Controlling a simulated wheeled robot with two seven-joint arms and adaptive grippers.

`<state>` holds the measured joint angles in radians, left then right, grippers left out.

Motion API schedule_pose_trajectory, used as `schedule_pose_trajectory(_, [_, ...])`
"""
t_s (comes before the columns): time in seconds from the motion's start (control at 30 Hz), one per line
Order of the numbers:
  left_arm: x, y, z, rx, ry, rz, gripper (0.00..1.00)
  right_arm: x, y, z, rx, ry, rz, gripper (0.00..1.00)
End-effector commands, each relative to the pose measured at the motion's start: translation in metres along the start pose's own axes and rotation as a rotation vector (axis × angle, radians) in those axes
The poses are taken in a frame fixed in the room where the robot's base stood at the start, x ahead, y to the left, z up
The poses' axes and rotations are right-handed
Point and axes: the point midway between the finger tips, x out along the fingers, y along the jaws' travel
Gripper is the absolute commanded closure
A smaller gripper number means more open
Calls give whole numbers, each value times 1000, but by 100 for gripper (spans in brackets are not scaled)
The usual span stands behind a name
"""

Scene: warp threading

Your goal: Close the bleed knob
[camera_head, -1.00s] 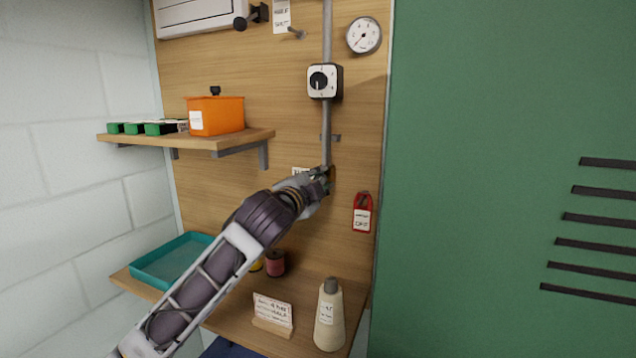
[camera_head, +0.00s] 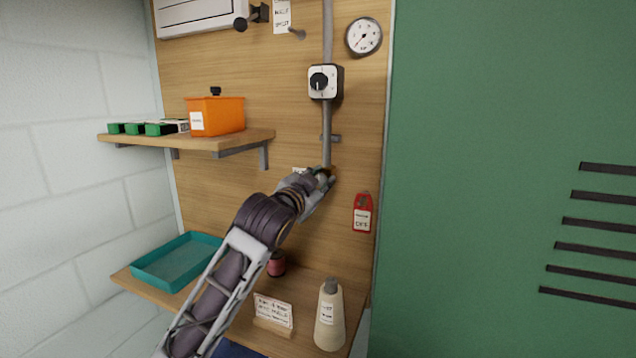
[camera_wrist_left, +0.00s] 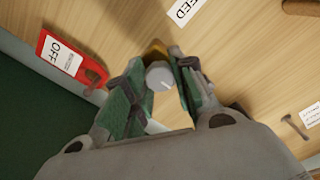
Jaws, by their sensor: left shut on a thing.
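The bleed knob (camera_wrist_left: 160,76) is a small pale grey round knob with a light line on its face and a brass part behind it, in the left wrist view. A white label ending in "ED" (camera_wrist_left: 186,10) is on the board beyond it. My left gripper (camera_wrist_left: 163,82) is shut on the knob, its two green-padded fingers on either side. In the head view my left gripper (camera_head: 325,177) is at the lower end of the grey pipe and hides the knob. My right gripper is not in view.
A red "OFF" tag (camera_head: 362,213) hangs right of the gripper. Above are a switch box (camera_head: 325,82) and a gauge (camera_head: 364,36). A shelf holds an orange bin (camera_head: 215,115). Below are a teal tray (camera_head: 178,262) and a thread cone (camera_head: 329,315).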

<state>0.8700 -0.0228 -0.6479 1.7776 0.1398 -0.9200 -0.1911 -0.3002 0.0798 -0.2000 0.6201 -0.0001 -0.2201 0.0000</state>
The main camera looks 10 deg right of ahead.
Motion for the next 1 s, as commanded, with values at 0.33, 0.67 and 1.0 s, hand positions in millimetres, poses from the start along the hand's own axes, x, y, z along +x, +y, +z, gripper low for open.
schedule_pose_trajectory(0.33, [0,1,1,-2,-2,2,68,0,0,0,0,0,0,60])
schedule_pose_trajectory(0.67, [0,0,0,-1,0,1,51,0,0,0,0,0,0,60])
schedule_pose_trajectory(1.0, [-5,0,0,0,1,0,51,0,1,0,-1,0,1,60])
